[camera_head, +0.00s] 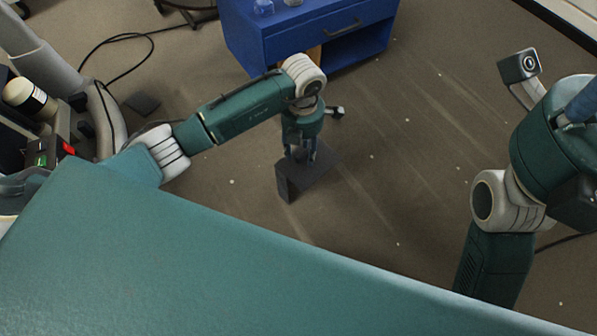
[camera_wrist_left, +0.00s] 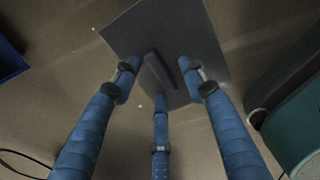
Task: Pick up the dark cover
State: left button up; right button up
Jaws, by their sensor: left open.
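The dark cover (camera_head: 318,168) is a dark grey, flat-topped piece under my left gripper (camera_head: 300,151) in the head view. In the left wrist view the cover (camera_wrist_left: 190,22) shows as a square plate with a raised bar-like handle (camera_wrist_left: 154,66) near its middle. My left gripper (camera_wrist_left: 160,78) has its three blue fingers spread around the handle, pointing at the plate. Whether the fingertips touch the cover cannot be told. Of my right gripper, only a blue finger part (camera_head: 580,100) shows at the right edge of the head view.
A blue cabinet (camera_head: 290,40) with a drawer and open shelf stands at the back. A large teal surface (camera_head: 180,265) fills the front left. Black cables (camera_head: 125,38) lie on the floor at the upper left. The brown floor right of the cover is clear.

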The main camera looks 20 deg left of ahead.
pick_arm(q)
grip_shut()
jog(key=shift+r, duration=0.1)
dwell(0.3)
